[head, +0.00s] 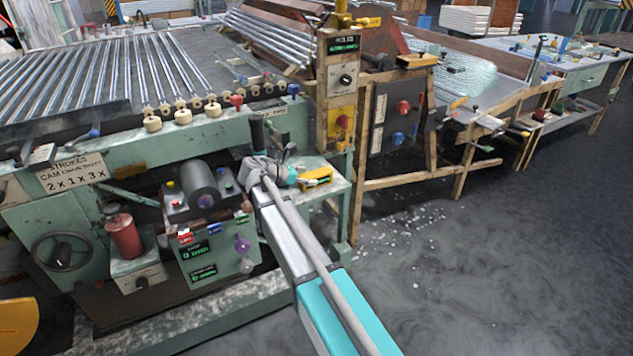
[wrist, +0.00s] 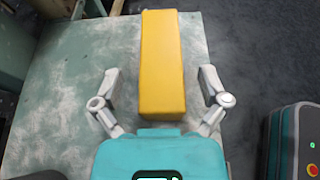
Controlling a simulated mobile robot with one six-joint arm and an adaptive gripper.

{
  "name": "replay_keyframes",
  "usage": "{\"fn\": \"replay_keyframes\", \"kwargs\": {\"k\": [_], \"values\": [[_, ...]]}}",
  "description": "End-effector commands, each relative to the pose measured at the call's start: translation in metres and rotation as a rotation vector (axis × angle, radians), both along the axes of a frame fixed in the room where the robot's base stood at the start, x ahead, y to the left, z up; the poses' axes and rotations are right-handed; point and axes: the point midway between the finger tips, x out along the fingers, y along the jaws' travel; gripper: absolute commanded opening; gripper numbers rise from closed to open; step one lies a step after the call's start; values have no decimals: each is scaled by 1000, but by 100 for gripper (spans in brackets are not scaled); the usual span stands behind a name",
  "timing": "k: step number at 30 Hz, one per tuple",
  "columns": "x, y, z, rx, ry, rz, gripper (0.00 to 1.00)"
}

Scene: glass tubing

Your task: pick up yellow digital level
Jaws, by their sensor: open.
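The yellow digital level (head: 316,179) lies on a small pale green shelf at the side of the machine. In the wrist view it is a long yellow block (wrist: 161,62) seen from above, pointing away from me. My gripper (wrist: 161,84) is open, with one finger on each side of the level's near part. Gaps show between both fingers and the level. The level's near end reaches close to the teal gripper body; I cannot tell how high the fingers are above the shelf. In the head view my gripper (head: 296,178) is beside the level, its fingers mostly hidden.
The shelf (wrist: 70,75) has bare worn surface left of the level and a narrow strip to its right. A post (head: 340,85) with a display rises behind the shelf. The machine's control box (head: 215,245) stands to the left. Open floor (head: 480,270) lies to the right.

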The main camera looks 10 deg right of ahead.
Motion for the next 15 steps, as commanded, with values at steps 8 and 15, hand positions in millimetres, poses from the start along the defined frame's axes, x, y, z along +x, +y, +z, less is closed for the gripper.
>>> {"fn": "replay_keyframes", "kwargs": {"k": [8, 15], "values": [[0, 0, 0, 0, 0, 0, 94], [0, 0, 0, 0, 0, 0, 94]]}}
